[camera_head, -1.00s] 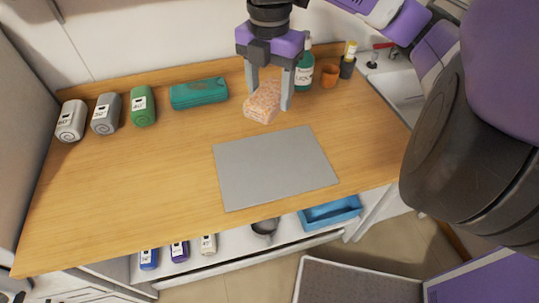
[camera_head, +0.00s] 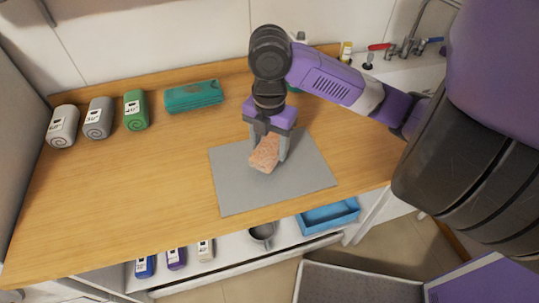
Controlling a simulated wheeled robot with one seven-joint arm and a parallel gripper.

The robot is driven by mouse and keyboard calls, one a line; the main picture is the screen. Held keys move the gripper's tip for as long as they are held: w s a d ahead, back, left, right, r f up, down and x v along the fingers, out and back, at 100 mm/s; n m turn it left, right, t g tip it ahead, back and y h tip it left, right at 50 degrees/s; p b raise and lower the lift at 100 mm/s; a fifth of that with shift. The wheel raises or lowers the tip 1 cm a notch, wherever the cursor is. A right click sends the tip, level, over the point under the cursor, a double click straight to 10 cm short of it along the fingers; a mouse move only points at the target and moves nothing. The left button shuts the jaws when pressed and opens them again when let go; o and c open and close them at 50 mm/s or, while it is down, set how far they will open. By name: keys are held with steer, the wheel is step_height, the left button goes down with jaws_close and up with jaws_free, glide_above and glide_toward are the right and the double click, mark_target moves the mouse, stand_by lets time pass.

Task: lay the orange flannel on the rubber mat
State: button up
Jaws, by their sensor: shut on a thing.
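The orange flannel (camera_head: 264,155) is a folded, pale orange block with a speckled surface. My gripper (camera_head: 267,151) is shut on it, with one finger on each side. The flannel is over the middle of the grey rubber mat (camera_head: 237,191), which lies flat on the wooden counter. I cannot tell whether the flannel touches the mat or is held just above it. My gripper hides part of the flannel and of the mat's back edge.
Rolled grey and green towels (camera_head: 136,110) stand at the back left of the wooden counter (camera_head: 110,190), beside a teal case (camera_head: 194,96). A sink tap (camera_head: 405,48) is at the back right. Below are a blue tray (camera_head: 330,216) and a metal cup (camera_head: 262,234).

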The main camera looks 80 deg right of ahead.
mark_target(270, 155)
steer(key=shift+f, duration=1.75)
steer(key=shift+b, duration=0.3)
steer(key=shift+f, duration=0.2)
steer(key=o, duration=1.2)
steer(key=shift+r, duration=0.15)
